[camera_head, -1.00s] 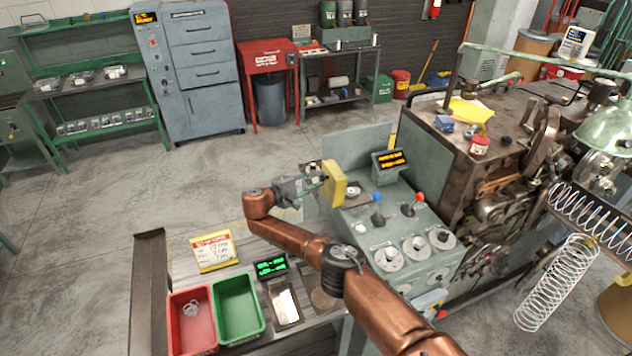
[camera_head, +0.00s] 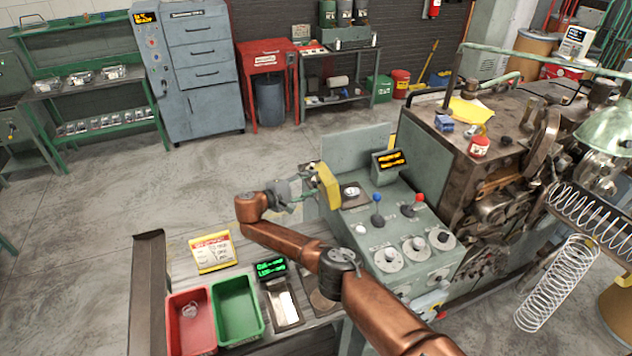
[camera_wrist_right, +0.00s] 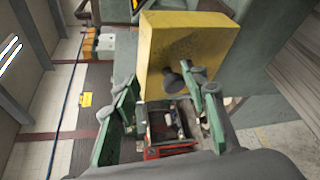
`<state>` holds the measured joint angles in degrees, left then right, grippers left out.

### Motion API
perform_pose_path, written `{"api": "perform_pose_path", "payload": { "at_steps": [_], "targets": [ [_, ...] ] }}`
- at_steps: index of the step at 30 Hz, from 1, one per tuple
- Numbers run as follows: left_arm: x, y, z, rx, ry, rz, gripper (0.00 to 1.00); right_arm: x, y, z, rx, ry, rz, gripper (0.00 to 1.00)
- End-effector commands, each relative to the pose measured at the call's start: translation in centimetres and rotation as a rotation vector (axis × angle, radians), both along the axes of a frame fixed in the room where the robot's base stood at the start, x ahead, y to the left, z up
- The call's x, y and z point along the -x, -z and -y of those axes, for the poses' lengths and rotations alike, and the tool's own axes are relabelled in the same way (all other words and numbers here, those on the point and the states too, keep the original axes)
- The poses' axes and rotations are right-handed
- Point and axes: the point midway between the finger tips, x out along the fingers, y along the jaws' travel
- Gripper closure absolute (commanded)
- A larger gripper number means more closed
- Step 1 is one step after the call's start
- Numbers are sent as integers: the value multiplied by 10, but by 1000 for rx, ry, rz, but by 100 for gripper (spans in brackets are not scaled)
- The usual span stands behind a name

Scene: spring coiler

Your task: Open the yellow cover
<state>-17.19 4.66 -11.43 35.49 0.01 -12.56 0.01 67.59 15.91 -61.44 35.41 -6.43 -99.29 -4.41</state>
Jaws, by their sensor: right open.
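The yellow cover (camera_head: 327,187) stands raised on edge at the left side of the grey-green control console, beside a dark plate with a round pale button (camera_head: 351,191) that shows uncovered. In the right wrist view the yellow cover (camera_wrist_right: 186,50) fills the upper middle as a boxy block. My right gripper (camera_head: 306,190) is at the left of the cover, on the side away from the button. Its green fingers (camera_wrist_right: 165,95) are apart with nothing between them, and the tips are close to the cover; I cannot tell whether they touch. My left gripper is out of view.
The console carries a blue-knobbed lever (camera_head: 376,197), a red-knobbed lever (camera_head: 419,199), dials and a small display (camera_head: 391,160). Red (camera_head: 191,345) and green (camera_head: 238,310) bins sit on the bench below my arm. A large coiling machine (camera_head: 480,150) stands at the right.

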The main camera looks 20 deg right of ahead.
Motion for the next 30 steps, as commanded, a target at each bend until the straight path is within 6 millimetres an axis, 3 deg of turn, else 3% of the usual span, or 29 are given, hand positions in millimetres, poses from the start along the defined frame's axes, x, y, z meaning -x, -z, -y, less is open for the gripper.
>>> {"api": "perform_pose_path", "payload": {
  "at_steps": [1,3,12,25,30],
  "targets": [
    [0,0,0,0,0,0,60,1,-5,-16,-1,-12,6,62],
    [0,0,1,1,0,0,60,5,-9,-31,-2,-12,8,62],
    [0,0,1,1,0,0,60,22,-20,-77,0,-6,5,62],
    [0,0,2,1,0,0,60,26,-23,-89,2,-5,5,62],
    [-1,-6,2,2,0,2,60,26,-30,-89,1,-5,6,72]
  ]
}}
